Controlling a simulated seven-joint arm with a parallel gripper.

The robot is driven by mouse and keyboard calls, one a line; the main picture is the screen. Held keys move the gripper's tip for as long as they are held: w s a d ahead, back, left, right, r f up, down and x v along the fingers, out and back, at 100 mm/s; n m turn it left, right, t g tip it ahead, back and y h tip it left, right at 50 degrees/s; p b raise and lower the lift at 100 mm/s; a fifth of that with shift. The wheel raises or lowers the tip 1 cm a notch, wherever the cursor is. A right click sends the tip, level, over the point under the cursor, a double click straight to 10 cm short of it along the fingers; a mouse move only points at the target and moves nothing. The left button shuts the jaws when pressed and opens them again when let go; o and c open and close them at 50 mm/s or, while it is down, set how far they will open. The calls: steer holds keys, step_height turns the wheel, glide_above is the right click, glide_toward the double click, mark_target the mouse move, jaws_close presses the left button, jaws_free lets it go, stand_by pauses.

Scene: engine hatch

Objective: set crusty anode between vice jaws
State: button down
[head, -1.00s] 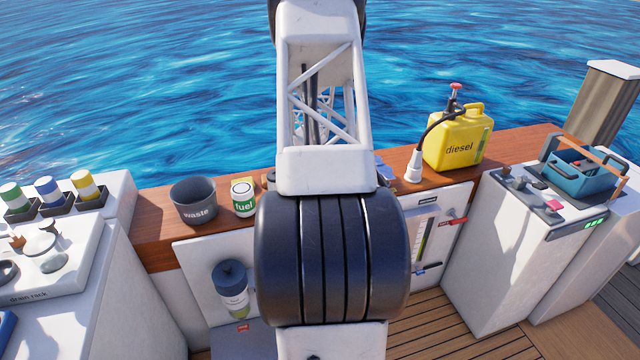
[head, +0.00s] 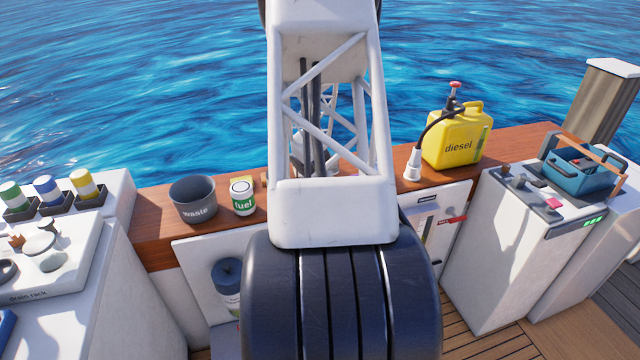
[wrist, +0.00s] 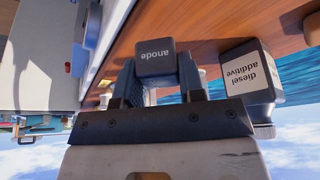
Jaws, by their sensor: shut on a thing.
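The anode (wrist: 155,50) is a dark block with its label upside down in the wrist view. My gripper (wrist: 157,82) is shut on it, one dark finger on each side. The block appears above the wooden ledge, but I cannot tell whether it touches anything. In the head view my arm fills the middle and hides the gripper and the anode. I cannot make out the vice or its jaws in either current view. Any crust on the anode is too small to tell.
A blue toolbox (head: 580,172) sits at right.

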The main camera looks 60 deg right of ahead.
steer(key=s+a, duration=0.3)
steer(key=a, duration=0.2)
steer(key=shift+a+r, duration=0.15)
steer(key=shift+r, duration=0.1)
stand_by(1.2)
steer(key=w+a+r+n+t, duration=0.15)
steer(key=w+a+r, duration=0.25)
steer(key=w+a, duration=1.1)
steer(key=w+a+r+n, duration=0.35)
steer(key=w+a, duration=0.75)
steer(key=a, duration=0.8)
steer(key=w+a+r+n+t, duration=0.1)
steer(key=a+r, duration=0.2)
steer(key=a, duration=0.8)
steer(key=w+a+r+n, duration=0.1)
steer(key=a+r, duration=0.1)
steer(key=a, duration=1)
steer(key=s+a+r+n, duration=0.1)
steer(key=s+a+r, duration=0.1)
steer(key=a, duration=0.8)
steer(key=s+a+r+n+y, duration=0.1)
steer(key=s+a, duration=0.3)
steer(key=a, duration=0.5)
steer(key=shift+a+r+t, duration=0.35)
steer(key=shift+a+r, duration=0.05)
steer(key=shift+r, duration=0.25)
